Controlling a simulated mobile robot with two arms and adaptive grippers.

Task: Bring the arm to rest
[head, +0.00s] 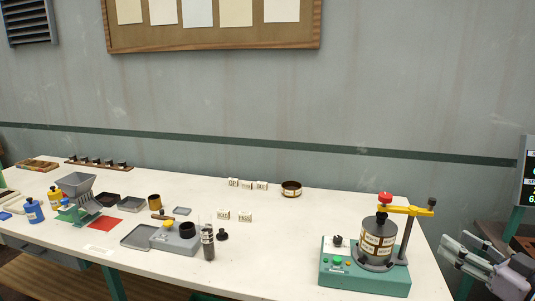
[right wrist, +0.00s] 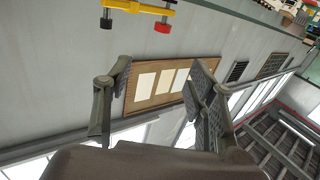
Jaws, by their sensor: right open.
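My right gripper (head: 468,256) is at the right edge of the head view, just beyond the right end of the white table (head: 277,238). It is empty. In the right wrist view its two dark fingers (right wrist: 153,112) stand wide apart with nothing between them. Behind them are the wall and the pinboard. My left gripper is in neither view.
A green-based machine (head: 362,275) with a dark labelled drum (head: 378,238) and a yellow arm (head: 408,210) stands at the table's right end, left of my gripper. A screen (head: 529,178) is at the far right. Trays, bottles and a hopper (head: 76,183) crowd the table's left.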

